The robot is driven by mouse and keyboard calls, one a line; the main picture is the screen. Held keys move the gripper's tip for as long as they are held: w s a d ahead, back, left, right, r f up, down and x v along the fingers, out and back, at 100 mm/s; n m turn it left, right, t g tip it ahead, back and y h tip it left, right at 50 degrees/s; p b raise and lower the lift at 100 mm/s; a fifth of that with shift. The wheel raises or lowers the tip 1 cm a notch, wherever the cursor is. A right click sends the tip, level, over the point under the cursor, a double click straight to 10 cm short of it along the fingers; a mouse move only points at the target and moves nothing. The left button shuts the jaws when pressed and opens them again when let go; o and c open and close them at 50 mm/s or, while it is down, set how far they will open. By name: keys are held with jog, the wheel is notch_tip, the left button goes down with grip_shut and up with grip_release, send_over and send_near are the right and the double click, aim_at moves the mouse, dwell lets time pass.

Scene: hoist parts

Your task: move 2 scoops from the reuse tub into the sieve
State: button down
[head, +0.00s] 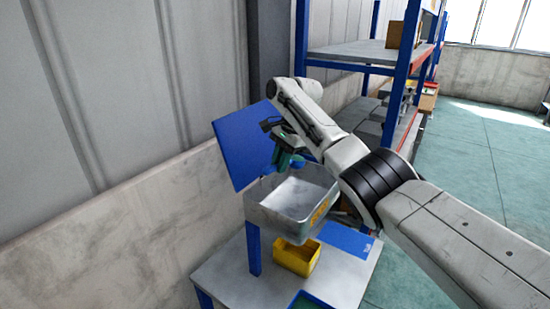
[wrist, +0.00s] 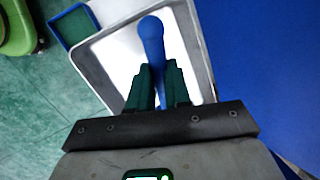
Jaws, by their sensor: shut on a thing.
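My gripper (head: 285,156) is shut on a blue scoop (head: 298,161), above a grey metal box. In the wrist view the dark green fingers (wrist: 160,85) close around the blue scoop (wrist: 152,38), whose rounded end points away from the gripper. The grey box (head: 317,212) stands raised on blue legs and has a yellow mark on its side. It also shows in the wrist view (wrist: 107,88) with a pale, whitish inside. A small yellow tub (head: 297,258) stands below it. I cannot tell which container is the reuse tub or the sieve, nor whether the scoop holds anything.
A tilted blue panel (head: 240,150) stands behind the box near the wall. A flat blue piece (head: 346,239) lies on the grey table (head: 235,275). A green-floored tray (wrist: 73,25) lies near the box. A blue-framed shelf (head: 375,52) stands behind; open floor lies right.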

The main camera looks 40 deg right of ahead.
notch_tip(320, 180, down, 3)
jog(key=shift+r+b, duration=0.1)
jog(key=shift+b, duration=0.3)
jog(key=shift+s+t+p, duration=0.1)
jog(key=shift+t+p, duration=0.4)
jog(key=shift+t, duration=0.2)
jog(key=shift+s+f+m+t+b, duration=0.25)
jog(key=shift+f+t+b, duration=0.1)
jog(key=shift+t+b, duration=1.85)
jog(key=shift+s+f+m+t+b, duration=0.2)
jog(key=shift+f+m+t+b, duration=0.15)
jog(key=shift+t+b, duration=1.9)
jog(key=shift+s+f+m+t+b, duration=0.2)
jog(key=shift+f+t+b, duration=0.2)
jog(key=shift+t+b, duration=1.8)
jog(key=shift+g+b, duration=0.45)
jog(key=shift+r, duration=0.15)
